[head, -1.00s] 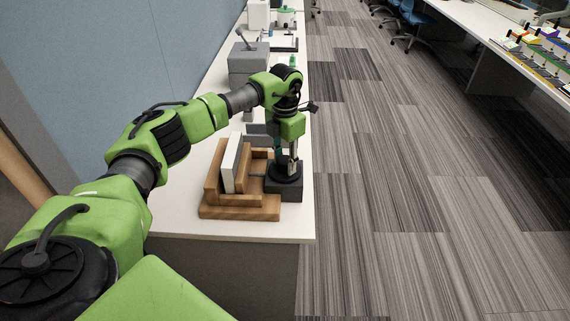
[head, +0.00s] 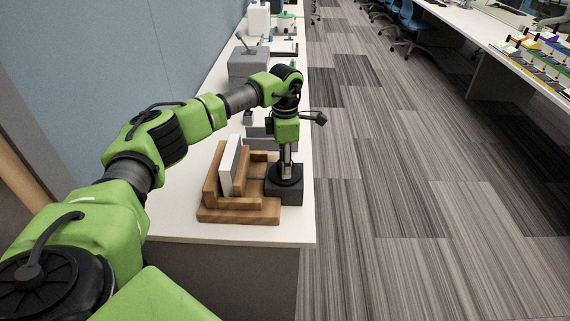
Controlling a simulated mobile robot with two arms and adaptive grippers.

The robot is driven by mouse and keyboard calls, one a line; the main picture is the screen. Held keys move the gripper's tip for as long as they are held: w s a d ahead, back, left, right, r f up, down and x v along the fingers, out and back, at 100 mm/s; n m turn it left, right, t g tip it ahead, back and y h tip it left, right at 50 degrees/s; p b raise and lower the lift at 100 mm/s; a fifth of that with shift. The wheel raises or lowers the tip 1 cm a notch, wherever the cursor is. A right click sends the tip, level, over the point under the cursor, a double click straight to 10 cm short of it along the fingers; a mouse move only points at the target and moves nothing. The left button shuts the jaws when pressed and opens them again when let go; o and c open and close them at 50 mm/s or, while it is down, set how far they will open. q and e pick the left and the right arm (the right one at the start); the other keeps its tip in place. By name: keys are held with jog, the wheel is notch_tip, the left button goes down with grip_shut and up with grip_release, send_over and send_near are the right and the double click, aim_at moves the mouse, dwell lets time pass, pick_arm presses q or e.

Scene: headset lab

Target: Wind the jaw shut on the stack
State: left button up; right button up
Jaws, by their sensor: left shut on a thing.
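A wooden press (head: 240,216) stands near the front end of the white bench, with a fixed wooden back on the left and a moving wooden jaw (head: 243,172) on the right. A white stack (head: 230,165) stands upright between them, leaning slightly. A thin rod runs from the jaw to a dark grey block (head: 290,196) that bears a round black crank wheel (head: 284,175). My left gripper (head: 286,170) points down at the wheel and is shut on its crank handle, which the fingers mostly hide. My right gripper is out of view.
Grey blocks and a grey box (head: 248,62) stand on the bench (head: 190,222) behind the press. A blue wall panel borders the bench at left. Open carpet lies to the right, with blue chairs and another bench (head: 480,25) beyond.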

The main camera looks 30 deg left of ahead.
pick_arm(q)
jog(key=shift+w+r, duration=0.1)
jog(key=o, duration=1.1)
notch_tip(320, 180, up, 12)
